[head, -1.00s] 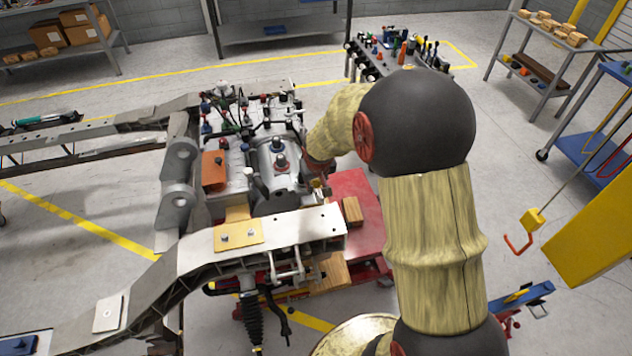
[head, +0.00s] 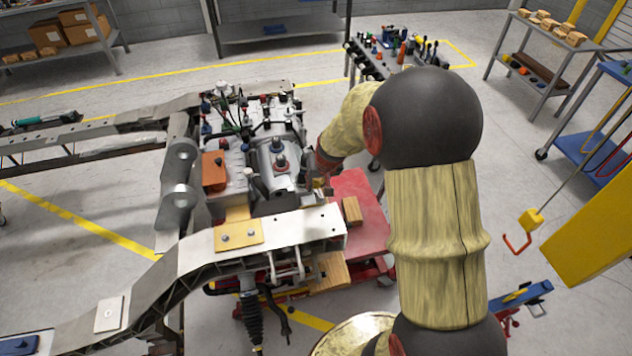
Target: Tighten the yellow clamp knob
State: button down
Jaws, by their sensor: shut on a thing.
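My gripper (head: 315,186) is small and partly hidden at the end of my arm, low at the right side of the grey engine-like unit (head: 268,160) on the chassis fixture. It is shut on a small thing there. The yellow clamp knob cannot be made out clearly; the jaws and wrist cover that spot.
A red stand (head: 360,205) with wooden blocks (head: 352,211) is under the unit's right side. Several hoses and knobs rise from the unit. An orange block (head: 214,170) sits on its left. A tool cart (head: 375,65) stands behind.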

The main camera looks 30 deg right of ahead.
jog(key=m+b, duration=0.1)
jog(key=b, duration=0.1)
jog(key=m+y+b, duration=0.1)
jog(key=b, duration=0.2)
jog(key=f+m+t+y+b, duration=0.1)
jog(key=b, duration=0.2)
jog(key=shift+s+d, duration=0.1)
jog(key=shift+d, duration=0.2)
jog(key=m+t+y+b, duration=0.1)
jog(key=m+b, duration=0.1)
jog(key=b, duration=0.2)
jog(key=m+t+y+b, duration=0.1)
jog(key=m+b, duration=0.2)
jog(key=b, duration=0.2)
jog(key=shift+s+d+t, duration=0.1)
jog(key=shift+s+t, duration=0.1)
jog(key=shift+t, duration=0.1)
jog(key=m+t+y+b, duration=0.1)
jog(key=m+t+b, duration=0.1)
jog(key=m+b, duration=0.1)
jog(key=shift+s+m, duration=0.15)
jog(key=shift+m, duration=0.45)
jog(key=m+t, duration=0.2)
jog(key=m, duration=0.1)
jog(key=m+t, duration=0.1)
jog(key=m, duration=0.2)
jog(key=shift+s+f+t+h, duration=0.1)
jog(key=shift+t+h, duration=0.2)
jog(key=shift+t, duration=0.1)
jog(key=shift+m, duration=0.3)
